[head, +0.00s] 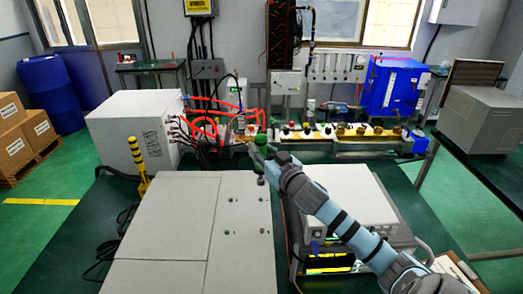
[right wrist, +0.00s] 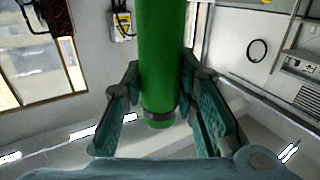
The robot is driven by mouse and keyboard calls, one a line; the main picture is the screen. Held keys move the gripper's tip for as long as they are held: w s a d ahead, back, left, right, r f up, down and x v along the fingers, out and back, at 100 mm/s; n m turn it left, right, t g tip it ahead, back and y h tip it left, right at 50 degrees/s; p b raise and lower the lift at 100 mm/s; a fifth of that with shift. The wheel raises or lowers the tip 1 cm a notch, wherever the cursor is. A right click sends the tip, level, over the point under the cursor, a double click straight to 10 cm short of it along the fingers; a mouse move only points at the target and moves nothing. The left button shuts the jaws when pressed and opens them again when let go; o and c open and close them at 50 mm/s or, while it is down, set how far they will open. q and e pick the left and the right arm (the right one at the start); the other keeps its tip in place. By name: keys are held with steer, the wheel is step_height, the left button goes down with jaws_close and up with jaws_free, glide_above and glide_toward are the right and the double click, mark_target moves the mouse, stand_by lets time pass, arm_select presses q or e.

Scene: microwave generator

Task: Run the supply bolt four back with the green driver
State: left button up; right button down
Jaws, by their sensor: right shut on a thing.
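My right gripper (head: 260,154) is shut on the green driver (head: 261,139), with green handle showing above and below the fingers. In the right wrist view the green cylindrical handle (right wrist: 162,65) stands between the two teal finger pads. The driver is held over the far right part of a pale flat cabinet top (head: 190,225), its lower end close to that surface. Contact with a bolt cannot be told. Several small bolt heads (head: 232,199) dot the right part of the top. They are too small to read any labels. My left gripper is out of view.
A white box-shaped unit (head: 345,205) stands right of the cabinet under my right arm. Behind are red hoses (head: 210,128), a bench row of brass parts (head: 345,131) and a big white box (head: 133,128). A yellow post (head: 138,160) stands at left.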

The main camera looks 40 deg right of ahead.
steer(key=shift+f+b, duration=2.2)
steer(key=shift+f, duration=0.7)
